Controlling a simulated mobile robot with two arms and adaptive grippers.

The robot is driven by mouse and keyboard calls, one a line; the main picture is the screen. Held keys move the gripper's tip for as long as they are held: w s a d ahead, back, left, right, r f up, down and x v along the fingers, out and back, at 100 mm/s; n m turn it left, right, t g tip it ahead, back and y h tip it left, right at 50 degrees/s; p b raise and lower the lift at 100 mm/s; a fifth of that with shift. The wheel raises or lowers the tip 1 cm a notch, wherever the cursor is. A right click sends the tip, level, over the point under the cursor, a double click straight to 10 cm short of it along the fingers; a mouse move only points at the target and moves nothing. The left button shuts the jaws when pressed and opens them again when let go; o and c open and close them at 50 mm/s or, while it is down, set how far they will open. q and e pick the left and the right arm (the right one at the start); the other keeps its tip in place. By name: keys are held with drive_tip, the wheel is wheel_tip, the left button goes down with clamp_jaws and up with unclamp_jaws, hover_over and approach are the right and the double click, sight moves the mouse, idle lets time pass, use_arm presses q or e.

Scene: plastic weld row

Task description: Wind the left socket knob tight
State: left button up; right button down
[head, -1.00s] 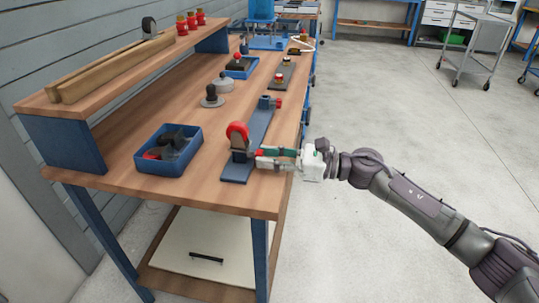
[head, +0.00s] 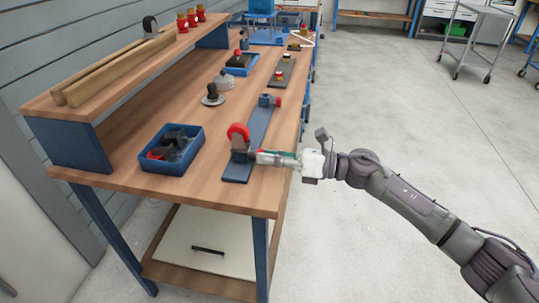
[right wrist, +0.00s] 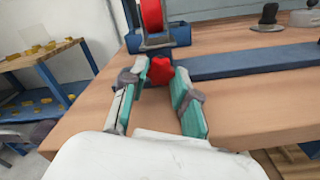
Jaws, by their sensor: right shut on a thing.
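The left socket (head: 239,155) is a dark blue block at the near end of a blue plate (head: 258,130), with a red wheel (head: 239,132) on top. Its red knob (right wrist: 161,71) faces the right wrist camera. My right gripper (head: 262,157) reaches in from the right at the table's edge. In the right wrist view its two green-padded fingers (right wrist: 170,84) stand on either side of the knob, and it is shut on the knob. In the head view the gripper hides this knob. My left gripper is not in view.
A second socket with a red knob (head: 278,102) stands at the plate's far end. A blue bin (head: 170,165) with dark parts is to the left. Black-handled round pieces (head: 213,96) stand behind. The floor right of the workbench is clear nearby.

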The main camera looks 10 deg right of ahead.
drive_tip(key=c, duration=0.9)
unclamp_jaws()
drive_tip(key=shift+o, duration=0.2)
drive_tip(key=v, duration=1.2)
drive_tip(key=shift+d, duration=0.1)
